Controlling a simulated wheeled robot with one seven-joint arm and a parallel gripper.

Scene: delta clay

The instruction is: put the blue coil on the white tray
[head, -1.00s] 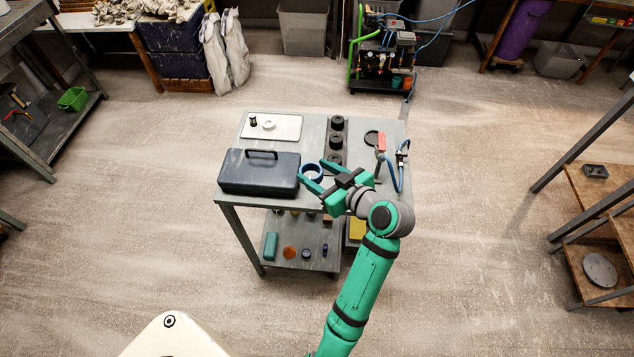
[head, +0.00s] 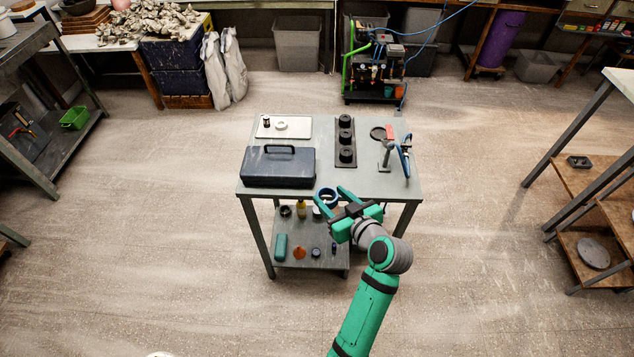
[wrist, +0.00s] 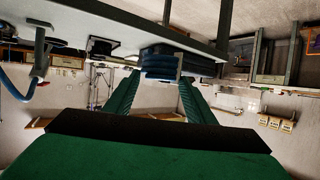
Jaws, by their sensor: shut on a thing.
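The blue coil (head: 327,195) is a ring at the front edge of the grey cart's top. My gripper (head: 331,200) is shut on it, one green finger on either side. In the wrist view the coil (wrist: 165,64) shows as stacked blue bands between the fingertips, close to the cart's edge. I cannot tell how far it is above the top. The white tray (head: 298,131) lies at the back left of the cart top, behind the dark toolbox. A white ring (head: 281,125) and a small dark-topped item (head: 267,122) stand on it.
The dark toolbox (head: 278,168) with a raised handle stands between the coil and the tray. A black rack (head: 345,140) of round pieces is to the right. A stand (head: 385,155) and blue hose (head: 406,160) are at the right end. Small items sit on the lower shelf (head: 330,262).

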